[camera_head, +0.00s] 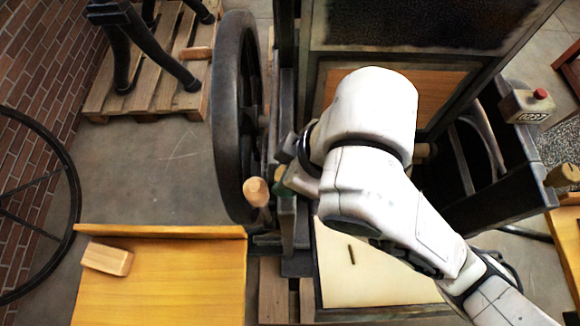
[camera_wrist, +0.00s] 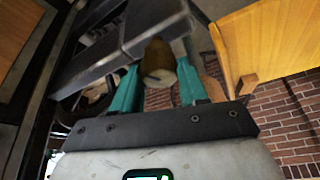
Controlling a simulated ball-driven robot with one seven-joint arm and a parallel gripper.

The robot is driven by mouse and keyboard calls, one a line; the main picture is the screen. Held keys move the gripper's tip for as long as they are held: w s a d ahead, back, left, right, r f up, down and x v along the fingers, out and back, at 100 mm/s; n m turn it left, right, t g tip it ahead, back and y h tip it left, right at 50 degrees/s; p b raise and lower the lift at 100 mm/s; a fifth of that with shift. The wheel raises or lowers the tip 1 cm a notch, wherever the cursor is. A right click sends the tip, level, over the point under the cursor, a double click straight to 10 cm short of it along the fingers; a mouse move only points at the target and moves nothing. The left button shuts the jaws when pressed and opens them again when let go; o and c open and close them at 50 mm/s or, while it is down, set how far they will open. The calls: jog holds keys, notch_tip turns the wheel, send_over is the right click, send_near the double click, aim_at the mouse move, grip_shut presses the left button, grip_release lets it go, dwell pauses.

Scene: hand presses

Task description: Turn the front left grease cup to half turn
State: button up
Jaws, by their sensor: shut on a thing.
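The front left grease cup (camera_wrist: 158,62) is a small brass-brown cylinder on the dark press frame. In the wrist view it sits between the two teal fingers of my gripper (camera_wrist: 157,77), which is shut on it. In the head view my gripper (camera_head: 286,186) is mostly hidden behind my white wrist, with a bit of green finger showing beside the press's left upright. A brass-coloured bit of the cup shows there too (camera_head: 281,172). Any turn mark on the cup is too small to read.
A wooden crank knob (camera_head: 256,191) stands close left of my gripper, with the black flywheel (camera_head: 237,115) behind it. A yellow table (camera_head: 165,285) with a wooden block (camera_head: 107,259) is at the front left.

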jog(key=m+t+h+p, duration=0.1)
jog(key=m+p, duration=0.1)
jog(key=m, duration=0.2)
jog(key=shift+s+r, duration=0.1)
jog(key=shift+r, duration=0.05)
jog(key=shift+a+m+t+h+p, duration=0.1)
jog(key=shift+m+t+h+p, duration=0.45)
jog(key=shift+m, duration=0.95)
jog(key=o, duration=1)
jog(key=shift+o, duration=0.2)
